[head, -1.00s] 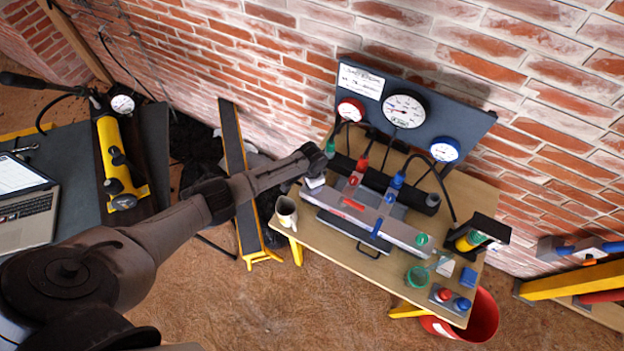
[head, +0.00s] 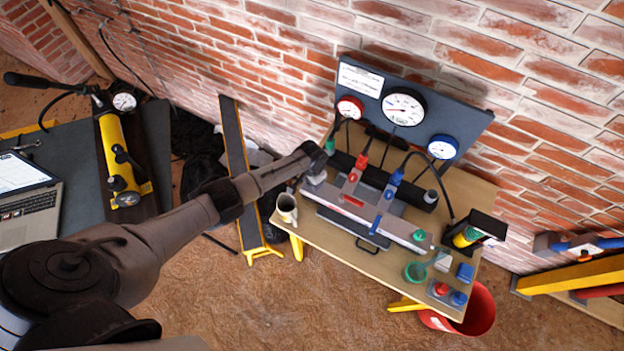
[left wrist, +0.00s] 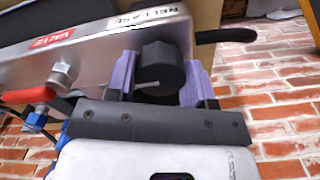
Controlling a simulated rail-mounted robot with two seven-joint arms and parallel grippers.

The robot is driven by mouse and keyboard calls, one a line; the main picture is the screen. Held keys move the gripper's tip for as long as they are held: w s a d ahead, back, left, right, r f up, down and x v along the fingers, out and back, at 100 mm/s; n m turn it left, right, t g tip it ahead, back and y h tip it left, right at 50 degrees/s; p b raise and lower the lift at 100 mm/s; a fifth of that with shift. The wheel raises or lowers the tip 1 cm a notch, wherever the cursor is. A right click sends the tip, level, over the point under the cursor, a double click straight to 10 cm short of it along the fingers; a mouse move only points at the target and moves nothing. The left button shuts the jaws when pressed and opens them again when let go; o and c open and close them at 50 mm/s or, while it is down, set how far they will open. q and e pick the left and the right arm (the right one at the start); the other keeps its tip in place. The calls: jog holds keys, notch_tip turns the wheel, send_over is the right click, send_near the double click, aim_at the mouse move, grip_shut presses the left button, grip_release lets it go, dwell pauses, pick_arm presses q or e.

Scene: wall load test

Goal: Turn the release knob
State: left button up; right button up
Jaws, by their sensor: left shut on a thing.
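The release knob (left wrist: 158,66) is a dark round knob with a pale pointer line, under a "RELEASE" label (left wrist: 148,18) on a silver manifold (left wrist: 90,55). My left gripper (left wrist: 160,82) is shut on the knob, with one purple finger on each side of it. In the head view the manifold (head: 400,230) lies along the table, and my left gripper (head: 315,175) is at its left end; the knob is hidden there. My right gripper is not in view.
The manifold has a red valve lever (left wrist: 28,95) and hoses. Behind it stands a gauge panel (head: 376,100). A mug (head: 287,207) stands beside my gripper on the table (head: 300,226). A red bucket (head: 478,312) is on the floor at right.

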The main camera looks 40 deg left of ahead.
pick_arm(q)
jog(key=o, duration=0.9)
notch_tip(320, 180, up, 14)
jog(key=shift+f+p, duration=0.1)
jog(key=shift+p, duration=0.9)
